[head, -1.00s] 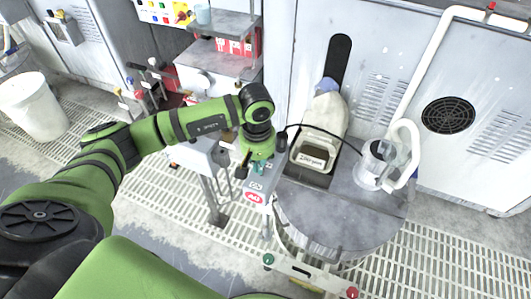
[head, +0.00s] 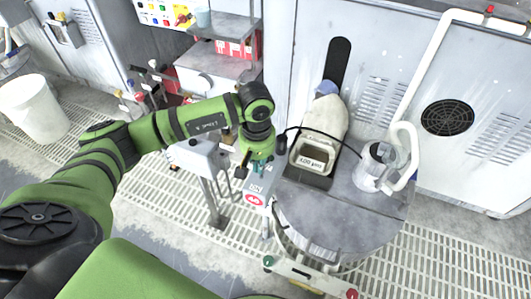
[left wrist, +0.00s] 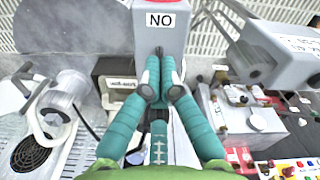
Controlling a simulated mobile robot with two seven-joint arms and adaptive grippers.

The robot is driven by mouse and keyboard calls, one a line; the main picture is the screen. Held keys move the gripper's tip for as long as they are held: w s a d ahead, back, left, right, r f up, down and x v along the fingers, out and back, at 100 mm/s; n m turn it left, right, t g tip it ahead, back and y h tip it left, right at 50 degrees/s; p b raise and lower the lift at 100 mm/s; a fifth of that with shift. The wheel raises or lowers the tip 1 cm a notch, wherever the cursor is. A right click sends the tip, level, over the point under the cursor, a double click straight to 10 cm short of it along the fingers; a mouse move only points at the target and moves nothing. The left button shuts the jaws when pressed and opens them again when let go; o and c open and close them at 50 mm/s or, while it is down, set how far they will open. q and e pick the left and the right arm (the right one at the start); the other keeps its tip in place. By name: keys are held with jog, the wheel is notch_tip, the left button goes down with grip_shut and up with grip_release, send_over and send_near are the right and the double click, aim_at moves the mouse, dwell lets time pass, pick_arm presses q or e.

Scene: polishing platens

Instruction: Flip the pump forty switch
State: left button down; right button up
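The pump forty switch box is a grey box with a black-on-white ON label and a red 40 label (head: 255,199) in the head view. In the left wrist view the box (left wrist: 160,38) fills the top centre, its label upside down, with a small dark switch lever (left wrist: 159,51) below the label. My left gripper (head: 257,166) is right at the box in the head view. In the left wrist view its teal fingers (left wrist: 160,75) are drawn together just below the lever. I cannot tell whether they touch it. My right gripper is out of view.
A grey box on a stand (head: 197,157) is close on the left. A white bucket (head: 35,108) stands at far left.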

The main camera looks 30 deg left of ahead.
pick_arm(q)
notch_tip(320, 180, up, 5)
jog(key=shift+r+p, duration=0.15)
jog(key=shift+p, duration=1.1)
